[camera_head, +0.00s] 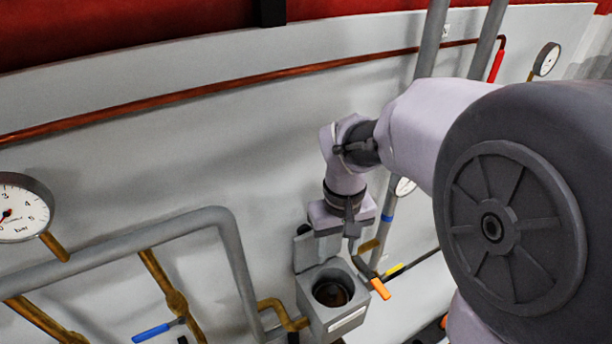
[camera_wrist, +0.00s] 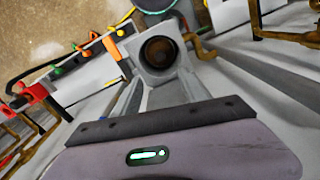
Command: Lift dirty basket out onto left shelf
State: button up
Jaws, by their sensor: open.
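The dirty basket seems to be the dark brownish round thing (camera_head: 331,293) down in the round opening of a small grey box; it also shows in the wrist view (camera_wrist: 159,51). Its rim and any handle are too small and dark to make out. The grey box (camera_head: 346,318) has a raised lid (camera_head: 304,252) at its back left and a pale label on its front. My gripper (camera_head: 337,240) hangs above the box, apart from it, pointing down. Its jaws are open and empty, and the wrist view (camera_wrist: 162,92) shows the opening beyond them. I cannot make out the left shelf.
An orange-handled lever (camera_head: 380,288) sticks out close to the box's right side. A brass pipe (camera_head: 285,315) and a thick grey pipe (camera_head: 230,250) stand at its left. A blue-handled valve (camera_head: 155,331) is lower left. The grey wall behind carries a copper pipe (camera_head: 200,95).

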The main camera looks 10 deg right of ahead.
aim_at(332, 288)
notch_tip(332, 288, down, 16)
jog(key=b, duration=0.4)
jog(key=shift+r+b, duration=0.15)
jog(key=shift+b, duration=0.2)
grip_shut()
notch_tip(332, 288, up, 18)
jog(key=p, duration=1.4)
jog(key=shift+f, duration=0.25)
